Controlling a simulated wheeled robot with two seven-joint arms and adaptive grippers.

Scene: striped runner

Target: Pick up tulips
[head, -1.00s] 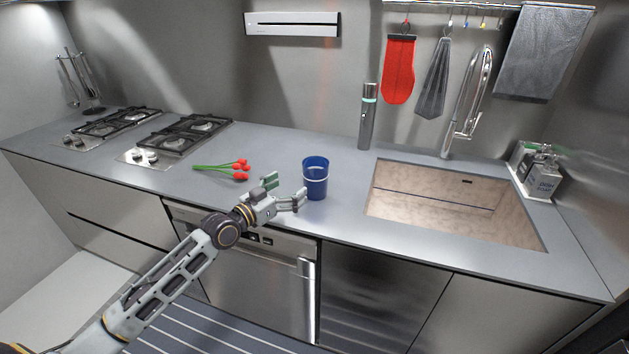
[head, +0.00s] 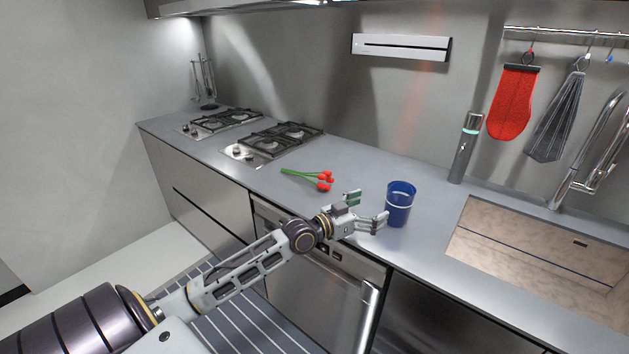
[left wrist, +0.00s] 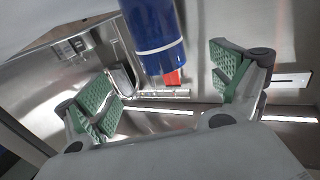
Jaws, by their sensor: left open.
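The tulips (head: 322,180), red heads on green stems, lie on the counter between the stove and a blue cup, heads toward the cup. My left gripper (head: 367,208) is open and empty at the counter's front edge. It is just left of the blue cup (head: 399,205) and to the right of and nearer than the tulips. In the left wrist view, the open green-padded fingers (left wrist: 165,88) have the blue cup (left wrist: 152,35) beyond the gap between them. The tulips do not show clearly there. My right gripper is not in view.
The blue cup stands upright close to the left fingers. Two gas hobs (head: 280,138) are at the back left. The sink (head: 540,250) is at right, with a grey cylinder (head: 466,148) behind. The counter (head: 345,165) around the tulips is clear.

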